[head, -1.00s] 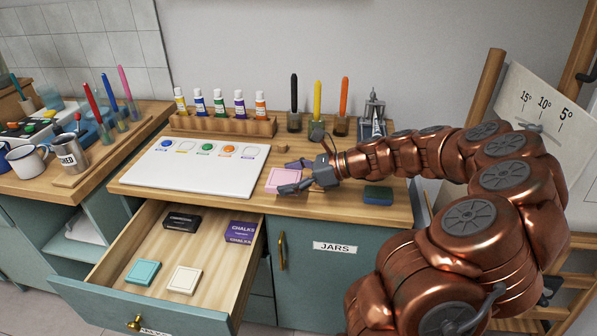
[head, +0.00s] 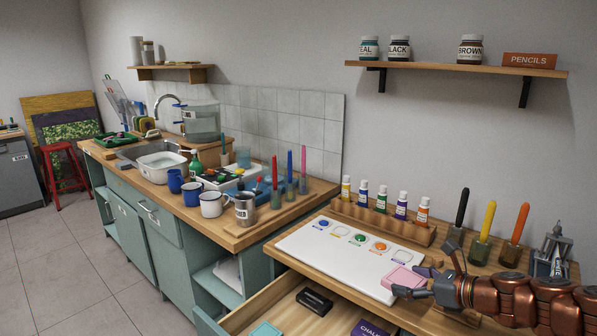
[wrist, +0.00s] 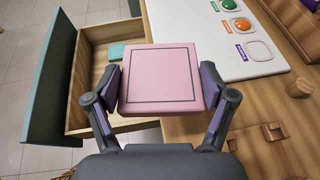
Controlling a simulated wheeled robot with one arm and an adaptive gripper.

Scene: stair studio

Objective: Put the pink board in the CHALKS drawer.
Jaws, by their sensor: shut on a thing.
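The pink board (head: 404,279) is a small square tile with a dark border line. My gripper (head: 414,283) is shut on it at the right edge of the white board with colour spots. In the wrist view the pink board (wrist: 160,78) sits between both fingers (wrist: 160,95). The open drawer (head: 262,312) is below and left of it in the head view. The drawer holds a teal board (head: 265,329), a black box (head: 314,300) and a purple CHALKS box (head: 369,328). The drawer front's label is out of view.
The white board (head: 340,252) lies beside the gripper, with a rack of paint tubes (head: 382,221) behind it. Crayons in pots (head: 480,245) and a lantern-like metal object (head: 550,262) stand to the right. Mugs (head: 212,204) crowd the left counter.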

